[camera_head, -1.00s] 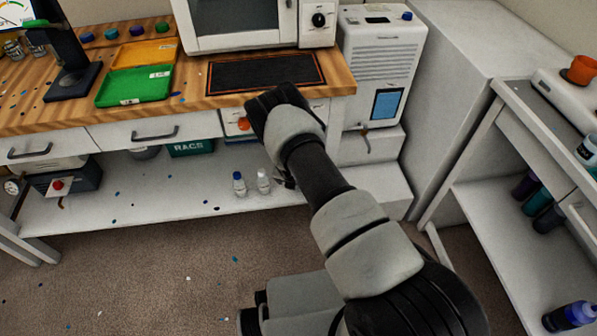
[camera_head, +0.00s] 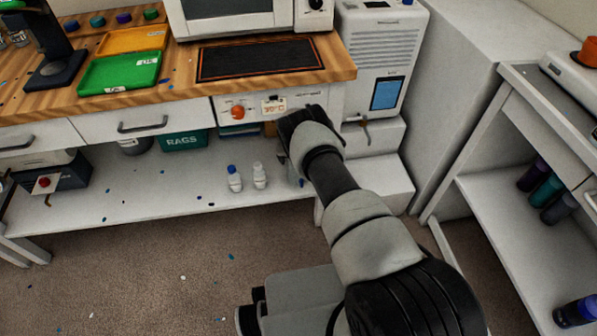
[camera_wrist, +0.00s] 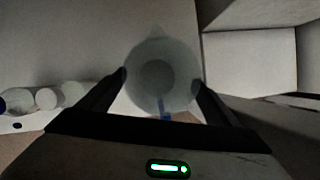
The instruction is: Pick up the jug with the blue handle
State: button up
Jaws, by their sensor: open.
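The jug (camera_wrist: 158,55) is seen from above in the wrist view, a pale translucent round vessel with a spout at the top. Its blue handle (camera_wrist: 166,116) shows at its near side, toward my gripper. My gripper (camera_wrist: 160,79) is open, with one dark finger on each side of the jug. I cannot tell whether the fingers touch it. In the head view my forearm and wrist reach to the lower shelf under the bench, and they hide the jug and most of my gripper.
A blue-capped bottle (camera_head: 235,179) and a white-capped bottle (camera_head: 259,176) stand on the lower shelf (camera_head: 130,205), left of my gripper. The bench drawer front with an orange knob (camera_head: 238,112) is above. A white step-shaped unit (camera_head: 375,185) stands at the right.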

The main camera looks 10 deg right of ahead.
jog(key=b+x, duration=0.3)
jog(key=x, duration=0.1)
jog(key=shift+f, duration=0.25)
jog(key=shift+w+d+f, duration=0.1)
jog(key=shift+w+f, duration=0.2)
jog(key=shift+c, duration=0.5)
jog(key=shift+r, duration=0.1)
jog(key=c, duration=0.8)
